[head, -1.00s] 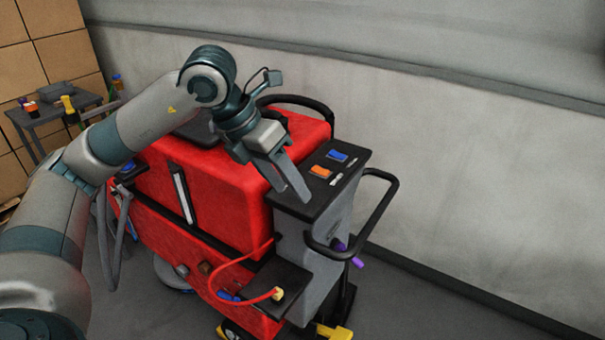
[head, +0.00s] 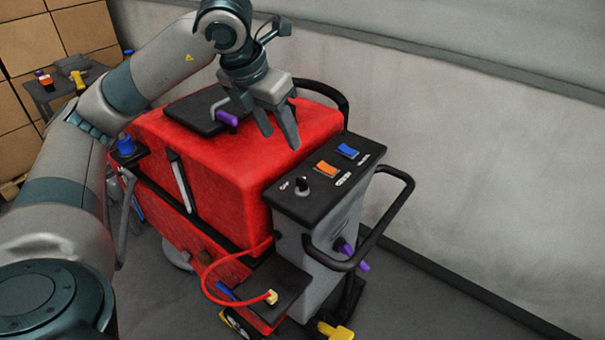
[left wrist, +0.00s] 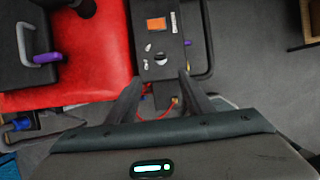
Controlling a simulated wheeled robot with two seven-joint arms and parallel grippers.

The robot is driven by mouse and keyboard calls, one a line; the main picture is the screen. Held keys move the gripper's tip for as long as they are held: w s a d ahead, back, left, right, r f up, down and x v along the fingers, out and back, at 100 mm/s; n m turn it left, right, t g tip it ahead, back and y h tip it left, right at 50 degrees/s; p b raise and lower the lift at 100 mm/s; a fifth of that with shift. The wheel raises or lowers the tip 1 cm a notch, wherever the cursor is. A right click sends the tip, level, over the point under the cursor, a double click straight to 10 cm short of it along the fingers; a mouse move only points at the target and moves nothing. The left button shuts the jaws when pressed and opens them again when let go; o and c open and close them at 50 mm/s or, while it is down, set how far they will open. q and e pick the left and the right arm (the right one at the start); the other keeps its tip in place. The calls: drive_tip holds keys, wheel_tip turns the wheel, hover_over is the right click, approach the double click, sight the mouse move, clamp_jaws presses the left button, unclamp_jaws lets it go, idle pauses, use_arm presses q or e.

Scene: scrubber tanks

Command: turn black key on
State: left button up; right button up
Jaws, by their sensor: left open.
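The black key (head: 302,188) stands in a round switch on the dark control panel (head: 283,203) at the rear of the red scrubber, beside a white OFF mark. In the left wrist view the panel shows ahead of my fingers, with the key (left wrist: 160,57) small and blurred on it. My left gripper (head: 279,136) is open and empty. It hangs above the red body, behind the panel and apart from the key in the head view. Its two fingers (left wrist: 160,79) are spread in the left wrist view. My right gripper is not in view.
An orange switch (head: 327,168) and a blue switch (head: 347,151) sit beside the key. A black handle loop (head: 408,190) juts out right of the panel. A black lid (head: 195,108) with a purple-gripped handle lies on the red body. A red hose (head: 210,272) hangs below.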

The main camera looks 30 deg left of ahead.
use_arm(q)
drive_tip(key=p, duration=0.6)
approach(301, 179)
drive_tip(key=x, duration=0.7)
drive_tip(key=shift+w+f, duration=0.2)
drive_tip(key=shift+f, duration=0.1)
drive_tip(key=shift+w+f, duration=0.15)
drive_tip(key=shift+f, duration=0.45)
drive_tip(key=shift+d, duration=0.1)
drive_tip(key=shift+c, duration=0.6)
drive_tip(key=c, duration=0.9)
